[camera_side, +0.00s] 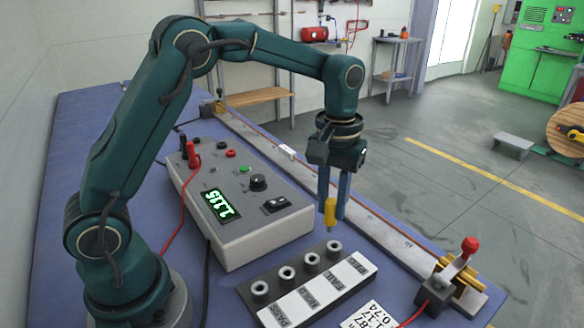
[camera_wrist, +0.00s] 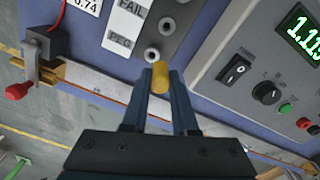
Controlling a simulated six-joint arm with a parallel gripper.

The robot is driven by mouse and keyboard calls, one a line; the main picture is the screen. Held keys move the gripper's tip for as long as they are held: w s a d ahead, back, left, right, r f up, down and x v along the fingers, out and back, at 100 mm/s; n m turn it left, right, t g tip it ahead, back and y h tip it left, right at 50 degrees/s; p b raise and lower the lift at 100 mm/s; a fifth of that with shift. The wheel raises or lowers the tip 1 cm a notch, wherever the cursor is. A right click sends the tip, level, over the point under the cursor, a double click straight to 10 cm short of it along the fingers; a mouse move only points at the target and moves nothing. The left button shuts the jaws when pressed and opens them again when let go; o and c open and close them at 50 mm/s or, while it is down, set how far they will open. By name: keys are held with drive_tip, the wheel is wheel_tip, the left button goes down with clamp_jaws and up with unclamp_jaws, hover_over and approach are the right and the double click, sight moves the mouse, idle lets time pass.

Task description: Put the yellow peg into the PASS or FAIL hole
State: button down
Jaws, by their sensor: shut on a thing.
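My gripper (camera_side: 334,206) is shut on the yellow peg (camera_side: 327,213) and holds it about upright, tip down, above the PEG end of the dark hole block (camera_side: 322,300). The peg's tip looks clear of the block. The block has a row of grey-rimmed holes with white labels. The PASS hole (camera_side: 260,290) is at the near left end, and the FAIL hole (camera_side: 311,261) is beside the PEG hole (camera_side: 334,247). In the wrist view the yellow peg (camera_wrist: 160,78) sits between the fingertips, just below the PEG hole (camera_wrist: 152,55); the FAIL hole (camera_wrist: 166,25) is above that.
A grey meter box (camera_side: 240,215) with a green display reading 1.115 stands left of the block. A card with printed numbers (camera_side: 368,318) lies right of the block. A red-knobbed clamp (camera_side: 455,275) and a long rail (camera_side: 270,150) are along the bench edge.

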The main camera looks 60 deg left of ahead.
drive_tip(key=shift+n, duration=0.3)
drive_tip(key=s+a+r, duration=0.1)
drive_tip(key=a, duration=0.2)
drive_tip(key=s+a+r, duration=0.1)
drive_tip(key=a+r, duration=0.1)
drive_tip(key=a, duration=0.1)
drive_tip(key=s+a+r, duration=0.1)
drive_tip(key=a+r, duration=0.1)
drive_tip(key=a, duration=0.1)
drive_tip(key=shift+s+a+r, duration=0.25)
drive_tip(key=shift+s+a, duration=0.05)
drive_tip(key=shift+s, duration=0.1)
drive_tip(key=s+d+f, duration=0.1)
drive_tip(key=s+d, duration=1)
drive_tip(key=shift+s+m, duration=0.35)
drive_tip(key=shift+m, duration=0.05)
wheel_tip(320, 180, down, 6)
drive_tip(key=shift+f, duration=1.6)
idle(0.5)
